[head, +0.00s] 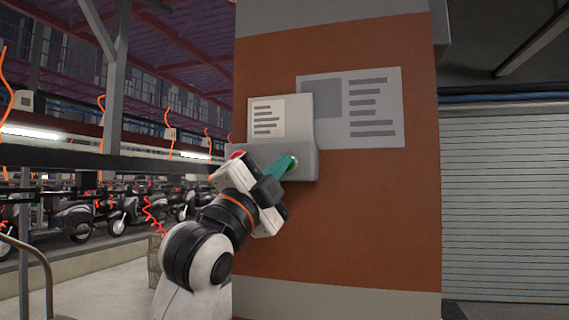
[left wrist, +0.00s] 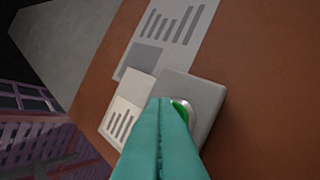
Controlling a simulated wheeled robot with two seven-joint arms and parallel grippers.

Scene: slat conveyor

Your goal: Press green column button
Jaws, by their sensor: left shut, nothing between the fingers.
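A grey button box (head: 304,158) is fixed to the orange column (head: 370,210). A green button in a pale ring (head: 293,162) sits on its right part, and a red button (head: 237,155) is on its left part. My left gripper (head: 285,164) has teal fingers closed together, with the tips at the green button. In the left wrist view the shut fingers (left wrist: 166,105) partly cover the green button (left wrist: 181,110), and its ring shows beside them. I cannot tell whether the tips touch the button. My right gripper is not in view.
A white label (head: 268,117) is above the buttons, and a grey notice (head: 375,108) is on the column behind it. A roller shutter (head: 505,200) is at the right. Several scooters (head: 135,208) stand at the left behind a dark rail.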

